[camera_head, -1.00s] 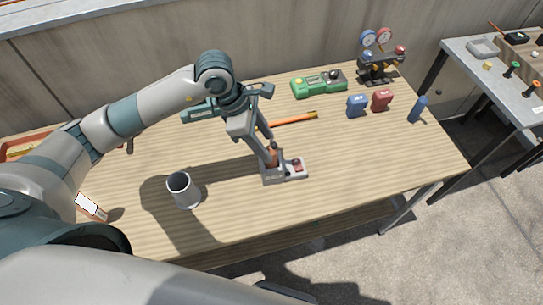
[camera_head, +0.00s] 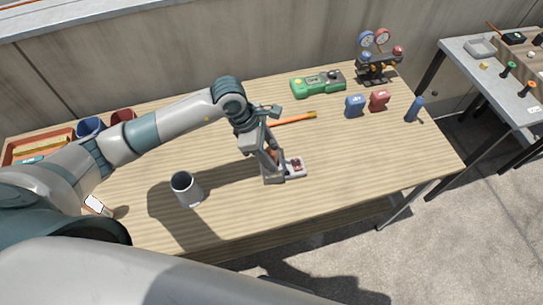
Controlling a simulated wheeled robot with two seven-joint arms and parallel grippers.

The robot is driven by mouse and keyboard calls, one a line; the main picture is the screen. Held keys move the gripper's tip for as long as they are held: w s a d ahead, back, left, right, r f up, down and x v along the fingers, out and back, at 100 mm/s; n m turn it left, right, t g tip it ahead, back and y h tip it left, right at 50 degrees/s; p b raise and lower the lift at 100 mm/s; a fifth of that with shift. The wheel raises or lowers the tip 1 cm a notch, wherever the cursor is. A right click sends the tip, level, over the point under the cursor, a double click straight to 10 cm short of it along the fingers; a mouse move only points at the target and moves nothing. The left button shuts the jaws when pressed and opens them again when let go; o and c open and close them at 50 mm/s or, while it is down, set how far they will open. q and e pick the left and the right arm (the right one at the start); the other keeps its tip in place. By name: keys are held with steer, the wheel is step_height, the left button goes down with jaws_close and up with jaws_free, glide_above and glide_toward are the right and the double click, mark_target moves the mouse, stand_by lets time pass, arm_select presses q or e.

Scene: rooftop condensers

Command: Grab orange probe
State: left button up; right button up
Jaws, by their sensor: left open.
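My left gripper (camera_head: 271,163) points down over a small pale holder (camera_head: 294,174) near the middle of the table. It is open, with its fingers around a small orange-brown probe (camera_head: 270,153) in the holder's left part. The fingers hide most of the probe, and I cannot tell whether they touch it. A small dark red piece (camera_head: 296,165) sits in the holder's right part. My right gripper is out of view.
An orange and yellow stick (camera_head: 292,119) lies behind the holder. A grey cup (camera_head: 186,189) stands front left. A green device (camera_head: 319,83), a gauge set (camera_head: 379,62), blue (camera_head: 355,106) and red (camera_head: 379,101) blocks and a blue bottle (camera_head: 414,109) stand farther right.

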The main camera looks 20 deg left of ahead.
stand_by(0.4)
arm_select(q)
jaws_close()
steer(key=shift+r, duration=0.1)
steer(key=shift+w+r+b, duration=0.1)
steer(key=shift+r+b, duration=0.3)
steer(key=shift+r, duration=0.15)
step_height(320, 180, up, 7)
steer(key=b, duration=0.2)
steer(key=shift+r+b, duration=0.2)
steer(key=shift+b, duration=0.1)
steer(key=shift+r, duration=0.65)
